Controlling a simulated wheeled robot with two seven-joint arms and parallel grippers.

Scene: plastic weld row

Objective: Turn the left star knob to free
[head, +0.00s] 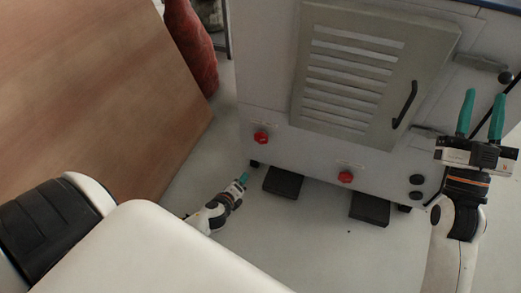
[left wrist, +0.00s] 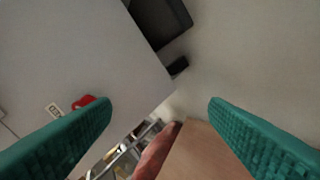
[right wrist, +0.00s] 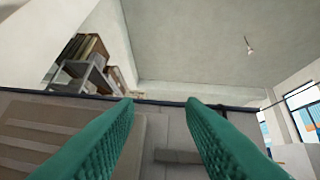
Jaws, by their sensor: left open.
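The left star knob (head: 261,137) is red and sits low on the front of the grey machine cabinet. It also shows in the left wrist view as a red knob (left wrist: 83,102) beside a small label, partly behind a finger. A second red star knob (head: 345,177) is to its right. My left gripper (head: 243,181) is low near the floor, below and left of the left knob, apart from it. Its teal fingers (left wrist: 160,135) are wide open and empty. My right gripper (head: 481,114) is raised at the right, fingers apart, empty, pointing up.
The cabinet has a louvred door (head: 353,70) with a black handle (head: 405,104). Dark blocks (head: 283,182) lie at its foot. A large brown panel (head: 95,75) stands at the left, with a red cylinder (head: 192,45) behind it. The floor (head: 310,235) in front is clear.

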